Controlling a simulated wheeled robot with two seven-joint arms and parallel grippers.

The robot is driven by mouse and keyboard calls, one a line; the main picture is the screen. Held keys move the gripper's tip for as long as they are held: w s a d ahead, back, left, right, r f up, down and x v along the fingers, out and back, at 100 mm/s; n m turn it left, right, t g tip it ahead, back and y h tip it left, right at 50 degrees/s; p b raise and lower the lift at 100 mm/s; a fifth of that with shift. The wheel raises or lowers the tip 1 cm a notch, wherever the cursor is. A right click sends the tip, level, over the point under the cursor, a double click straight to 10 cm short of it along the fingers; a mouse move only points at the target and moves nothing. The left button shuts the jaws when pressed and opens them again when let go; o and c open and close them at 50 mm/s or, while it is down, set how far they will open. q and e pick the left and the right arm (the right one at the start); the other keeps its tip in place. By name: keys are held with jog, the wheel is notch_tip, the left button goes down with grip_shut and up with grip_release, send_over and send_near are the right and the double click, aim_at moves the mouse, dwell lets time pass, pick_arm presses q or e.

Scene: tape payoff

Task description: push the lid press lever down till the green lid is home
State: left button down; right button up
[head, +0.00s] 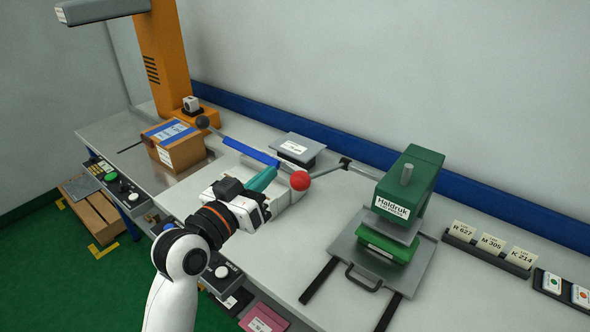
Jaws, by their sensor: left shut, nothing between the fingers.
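The lid press (410,185) is a green block labelled Haldruk with a grey plate under it. Its lever (330,171) reaches left from a dark joint and ends in a red ball knob (300,181). The green lid (388,242) sits below the press plate, on the grey base tray; whether it is seated cannot be told. My left gripper (268,175) has teal fingers, shut and empty, just left of the red knob in the picture. Whether the fingers touch the knob cannot be told. My right gripper is not in view.
A sliding tray with a black handle (363,282) lies in front of the press. Label cards (491,243) stand to the right. A cardboard box (175,146), an orange column (163,50) and a blue bar (250,152) are to the left.

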pick_arm(q)
jog(key=p, duration=0.3)
send_over(295, 177)
jog(key=w, duration=0.2)
jog(key=shift+s+d+r, duration=0.15)
jog(key=shift+r, duration=0.2)
jog(key=f, duration=0.1)
jog(key=s+f, duration=0.1)
jog(key=f, duration=0.1)
jog(key=shift+p, duration=0.35)
jog(key=shift+s+f, duration=0.4)
jog(key=shift+f, duration=0.2)
